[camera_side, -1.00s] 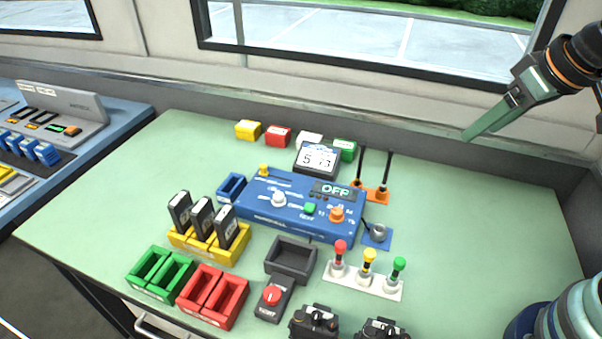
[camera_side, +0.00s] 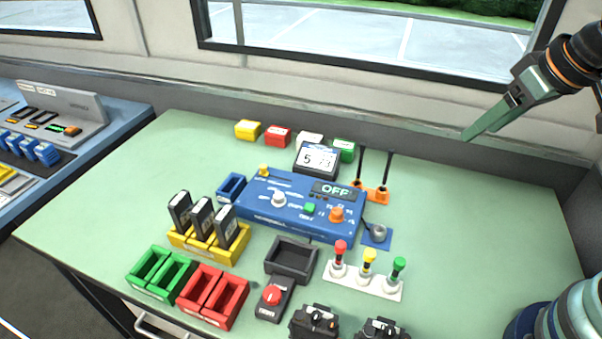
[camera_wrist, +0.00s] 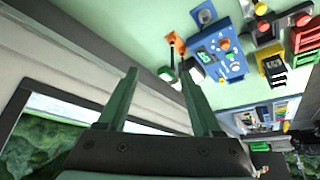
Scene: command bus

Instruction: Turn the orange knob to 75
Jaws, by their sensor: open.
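The orange knob (camera_side: 337,215) sits at the right end of a blue control panel (camera_side: 262,219) on the green table. Printed marks surround the knob, too small to read. The panel's display (camera_side: 335,190) reads OFF. The knob also shows in the wrist view (camera_wrist: 225,44), far beyond my fingers. My gripper (camera_side: 467,136) is at the upper right in the side view, raised and well away from the panel. In the wrist view my gripper (camera_wrist: 158,85) shows two green fingers spread apart with nothing between them.
Black-stemmed levers on an orange base (camera_side: 371,194) stand behind the knob. A silver knob on a blue plate (camera_side: 377,235) is right of the panel. Red, yellow and green plungers on a white base (camera_side: 363,281) stand in front. The table's right side (camera_side: 480,225) is clear.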

